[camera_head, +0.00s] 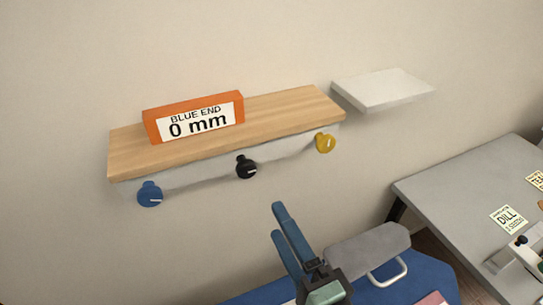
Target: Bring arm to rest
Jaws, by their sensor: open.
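My gripper (278,222) is in the lower middle of the head view, with two blue fingers pointing up and to the left. The fingers are apart and nothing shows between them. In the picture it lies below the wooden shelf (285,106) and its knobs, with bare wall around the fingertips. I cannot tell its exact distance from the wall. Most of my arm is out of view below.
An orange block (160,131) reading "BLUE END 0 mm" stands on the shelf. Blue (149,194), black (246,167) and yellow (325,143) knobs sit below it. A white shelf (382,88), a grey table (470,170) and a blue surface (415,283) are rightward.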

